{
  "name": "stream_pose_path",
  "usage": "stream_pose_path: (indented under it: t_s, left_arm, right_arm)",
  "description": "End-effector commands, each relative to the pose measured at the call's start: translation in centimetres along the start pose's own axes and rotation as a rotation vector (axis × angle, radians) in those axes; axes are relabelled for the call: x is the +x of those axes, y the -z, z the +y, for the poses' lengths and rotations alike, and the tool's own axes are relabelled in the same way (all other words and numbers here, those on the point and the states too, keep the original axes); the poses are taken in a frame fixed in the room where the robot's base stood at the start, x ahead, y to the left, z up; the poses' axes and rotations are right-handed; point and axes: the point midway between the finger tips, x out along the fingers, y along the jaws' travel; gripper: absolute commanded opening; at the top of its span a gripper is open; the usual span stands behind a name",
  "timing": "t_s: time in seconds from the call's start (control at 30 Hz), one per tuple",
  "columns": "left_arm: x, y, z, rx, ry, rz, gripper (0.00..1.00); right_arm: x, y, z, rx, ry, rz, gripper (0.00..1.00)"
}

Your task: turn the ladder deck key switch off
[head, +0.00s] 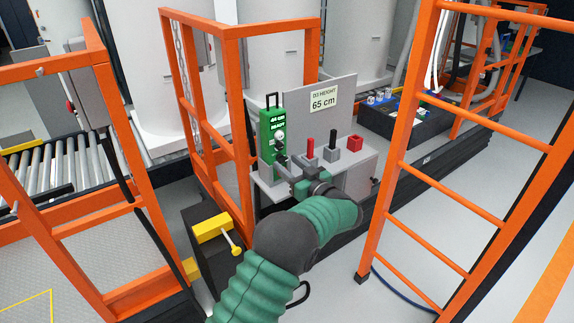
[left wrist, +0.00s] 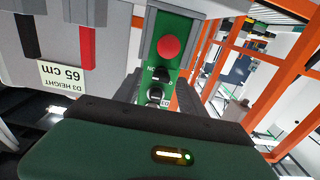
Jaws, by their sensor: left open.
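A green control panel (head: 267,131) with white lettering stands on the grey console; its key switch cannot be singled out in the head view. In the left wrist view the panel (left wrist: 163,39) appears inverted, with a red round button (left wrist: 168,47), a dark switch (left wrist: 160,73) and a second round switch (left wrist: 156,95) close to my fingers. My left gripper (head: 283,164) is open in front of the lower part of the panel. In the left wrist view its dark fingers (left wrist: 155,104) lie on either side of the second switch. Contact cannot be told. My right gripper is not in view.
A red lever (head: 310,145), a black lever (head: 333,140) and a red box (head: 355,143) stand right of the panel. A sign (head: 323,100) reads "D3 HEIGHT 65 cm". Orange rails (head: 182,85) flank the left, and an orange ladder (head: 398,150) stands to the right.

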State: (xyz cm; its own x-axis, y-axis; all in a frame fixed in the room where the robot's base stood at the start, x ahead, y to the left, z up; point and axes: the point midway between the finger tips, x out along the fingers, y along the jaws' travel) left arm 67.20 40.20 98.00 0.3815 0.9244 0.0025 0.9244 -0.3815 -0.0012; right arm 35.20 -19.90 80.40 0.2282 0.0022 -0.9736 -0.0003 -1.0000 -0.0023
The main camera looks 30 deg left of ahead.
Motion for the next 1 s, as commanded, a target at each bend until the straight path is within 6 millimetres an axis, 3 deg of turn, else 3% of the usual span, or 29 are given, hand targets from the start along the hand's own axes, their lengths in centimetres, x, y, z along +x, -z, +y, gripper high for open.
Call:
stream_pose_path:
  t_s: [0.13, 0.37, 0.73, 1.0]
  left_arm:
    - [1.21, -0.03, -0.02, 0.000, 0.000, 0.000, 0.48]
    - [1.28, 0.02, -0.02, 0.000, -0.001, 0.000, 0.48]
    - [1.23, 0.00, 0.01, 0.000, -0.001, 0.000, 0.01]
    - [1.23, -0.02, 0.01, -0.005, -0.001, -0.001, 0.00]
  right_arm:
    - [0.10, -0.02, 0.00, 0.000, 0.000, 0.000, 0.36]
    - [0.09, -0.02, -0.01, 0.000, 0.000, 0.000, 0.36]
    - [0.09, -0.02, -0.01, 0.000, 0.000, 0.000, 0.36]
    - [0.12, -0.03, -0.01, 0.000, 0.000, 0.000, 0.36]
